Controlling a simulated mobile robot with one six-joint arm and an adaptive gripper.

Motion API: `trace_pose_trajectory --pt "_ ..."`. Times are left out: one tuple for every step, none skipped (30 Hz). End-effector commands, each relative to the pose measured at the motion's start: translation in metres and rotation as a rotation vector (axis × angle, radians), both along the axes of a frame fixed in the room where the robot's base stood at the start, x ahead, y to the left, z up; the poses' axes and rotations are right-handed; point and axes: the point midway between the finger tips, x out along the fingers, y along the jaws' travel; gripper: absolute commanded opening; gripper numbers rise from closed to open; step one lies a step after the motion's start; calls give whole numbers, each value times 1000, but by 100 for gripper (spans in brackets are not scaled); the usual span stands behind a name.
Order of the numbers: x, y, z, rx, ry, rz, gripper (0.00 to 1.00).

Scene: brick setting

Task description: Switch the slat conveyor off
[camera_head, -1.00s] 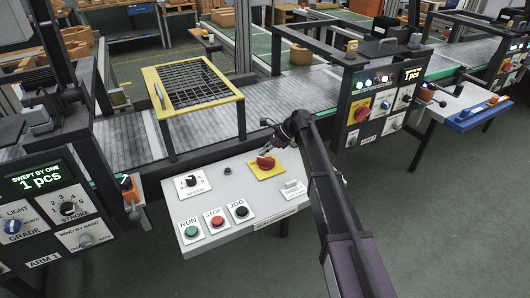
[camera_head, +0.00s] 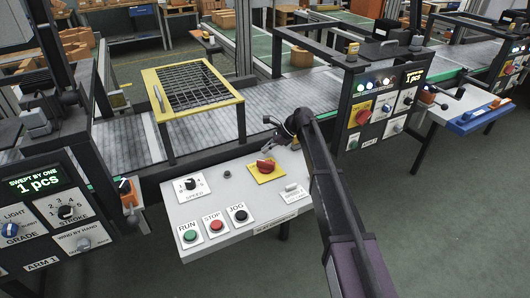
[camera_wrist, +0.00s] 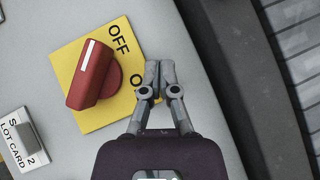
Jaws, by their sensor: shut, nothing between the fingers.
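The red rotary switch (camera_head: 265,166) sits on a yellow plate (camera_head: 278,172) on the light grey control panel. In the wrist view the red handle (camera_wrist: 92,78) has a white line on its upper end, on the OFF side of the plate. A second label starting with O is partly hidden by my gripper. My gripper (camera_wrist: 159,66) is shut and empty, over the plate's right edge, beside the handle with a gap. In the head view my gripper (camera_head: 277,148) is just behind the switch. The slat conveyor (camera_head: 300,92) runs behind the panel; its motion cannot be told.
RUN (camera_head: 190,235), STOP (camera_head: 216,226) and JOG (camera_head: 240,215) buttons are at the panel's front left. A speed knob (camera_head: 190,184) is at its left and a lot card holder (camera_head: 291,190) at its right. A yellow-framed mesh guard (camera_head: 193,86) stands behind.

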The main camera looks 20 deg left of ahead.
Motion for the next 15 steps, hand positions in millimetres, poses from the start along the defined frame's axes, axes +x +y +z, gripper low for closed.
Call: trace_pose_trajectory --pt "8 1 2 0 0 0 0" --pt "9 1 8 0 0 0 0" --pt "12 1 12 0 0 0 0" --pt "15 2 15 0 0 0 0" --pt "17 2 17 0 0 0 0" --pt "21 2 21 0 0 0 0" --pt "23 2 23 0 0 0 0" --pt "26 2 26 0 0 0 0" --pt "29 2 29 0 0 0 0" --pt "32 2 31 0 0 0 0" --pt "34 2 34 0 0 0 0" --pt "38 2 37 0 0 0 0" --pt "40 2 40 0 0 0 0" --pt "43 3 42 0 0 0 0" --pt "46 3 46 0 1 1 0"
